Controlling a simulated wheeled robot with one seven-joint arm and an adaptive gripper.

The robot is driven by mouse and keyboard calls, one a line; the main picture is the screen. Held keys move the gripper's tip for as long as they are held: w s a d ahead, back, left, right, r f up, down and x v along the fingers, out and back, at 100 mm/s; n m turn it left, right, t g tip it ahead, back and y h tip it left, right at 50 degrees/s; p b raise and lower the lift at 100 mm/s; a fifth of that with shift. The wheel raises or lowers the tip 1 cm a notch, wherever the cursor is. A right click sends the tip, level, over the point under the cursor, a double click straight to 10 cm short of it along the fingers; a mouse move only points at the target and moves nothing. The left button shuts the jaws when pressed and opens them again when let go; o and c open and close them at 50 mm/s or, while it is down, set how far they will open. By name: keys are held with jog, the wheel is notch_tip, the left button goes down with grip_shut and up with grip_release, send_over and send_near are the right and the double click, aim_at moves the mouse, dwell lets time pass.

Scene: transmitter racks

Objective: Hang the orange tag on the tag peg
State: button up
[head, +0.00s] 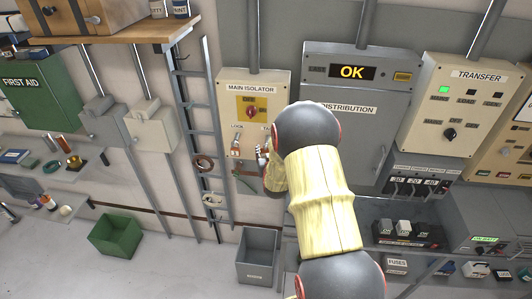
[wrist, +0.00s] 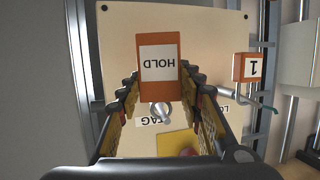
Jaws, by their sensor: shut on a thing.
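The orange tag (wrist: 160,88) has a white label reading HOLD, upside down in the wrist view. My gripper (wrist: 161,84) is shut on it, with one finger at each side edge. The metal tag peg (wrist: 161,113) shows right at the tag's lower picture edge, beside the TAG lettering. I cannot tell whether the tag is on the peg or only in front of it. In the head view my gripper (head: 264,157) is at the lower right of the main isolator box (head: 228,92); my arm hides the tag and peg there.
A second orange tag, marked 1 (wrist: 249,67), hangs at a hook near the LOCK lettering, close beside my finger. A yellow-and-red switch (head: 251,112) is on the same box. A grey distribution cabinet (head: 378,120) is to the right, a ladder-like rack (head: 193,100) to the left.

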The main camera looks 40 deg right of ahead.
jog(key=o, duration=0.9)
jog(key=shift+o, duration=0.2)
jog(key=v, duration=1.2)
jog(key=shift+a, duration=0.1)
